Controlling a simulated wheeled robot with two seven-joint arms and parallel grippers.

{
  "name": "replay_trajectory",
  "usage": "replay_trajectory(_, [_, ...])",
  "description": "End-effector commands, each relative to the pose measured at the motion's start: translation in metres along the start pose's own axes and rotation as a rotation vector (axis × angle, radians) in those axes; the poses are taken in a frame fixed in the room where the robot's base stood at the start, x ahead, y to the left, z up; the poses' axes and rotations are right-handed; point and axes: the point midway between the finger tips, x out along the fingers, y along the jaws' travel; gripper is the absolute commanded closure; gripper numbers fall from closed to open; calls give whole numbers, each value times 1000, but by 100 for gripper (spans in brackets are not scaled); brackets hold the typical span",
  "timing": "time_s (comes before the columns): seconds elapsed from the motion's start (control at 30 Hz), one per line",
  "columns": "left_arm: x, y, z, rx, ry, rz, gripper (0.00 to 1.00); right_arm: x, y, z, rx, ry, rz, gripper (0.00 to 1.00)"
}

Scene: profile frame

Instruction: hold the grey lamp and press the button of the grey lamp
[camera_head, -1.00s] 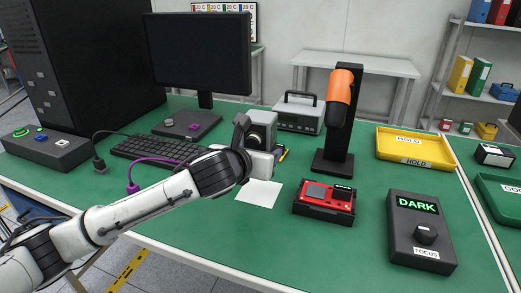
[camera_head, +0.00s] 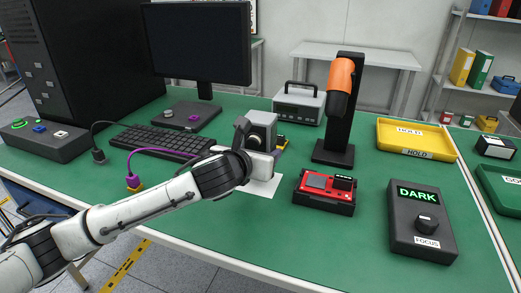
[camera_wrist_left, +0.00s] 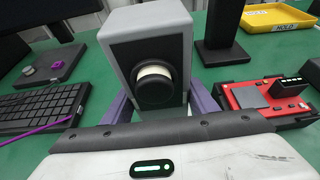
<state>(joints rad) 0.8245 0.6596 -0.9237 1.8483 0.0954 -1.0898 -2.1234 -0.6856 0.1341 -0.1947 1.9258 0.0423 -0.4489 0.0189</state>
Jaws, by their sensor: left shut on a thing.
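The grey lamp (camera_head: 262,124) is a grey box with a dark front and a round black-rimmed lens, standing upright by the white paper. In the left wrist view the lamp (camera_wrist_left: 188,38) fills the upper middle, its lens facing the camera. My left gripper (camera_head: 262,156) is low at the lamp, shut on it. Its purple fingers lie on either side of the lamp base in the left wrist view (camera_wrist_left: 162,108). The gripper body hides the lamp's lower part. I cannot make out a separate button on the lamp. My right gripper is not in view.
A keyboard (camera_head: 160,142) and button box (camera_head: 45,140) lie left. A red device (camera_head: 325,190), a black stand with orange head (camera_head: 340,100) and a DARK box (camera_head: 421,222) stand right. A yellow tray (camera_head: 450,155) is farther right. The front middle is clear.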

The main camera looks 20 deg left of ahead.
Motion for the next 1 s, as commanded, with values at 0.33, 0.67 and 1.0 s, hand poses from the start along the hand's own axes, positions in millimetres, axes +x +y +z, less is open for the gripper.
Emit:
replay_trajectory(0.33, [4, 0, -9, 0, -1, 0, 83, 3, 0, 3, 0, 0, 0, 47])
replay_trajectory(0.67, [8, 0, -18, 0, -2, 1, 83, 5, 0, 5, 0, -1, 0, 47])
replay_trajectory(1.0, [12, 0, -28, 0, -2, 0, 83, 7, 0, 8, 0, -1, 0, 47])
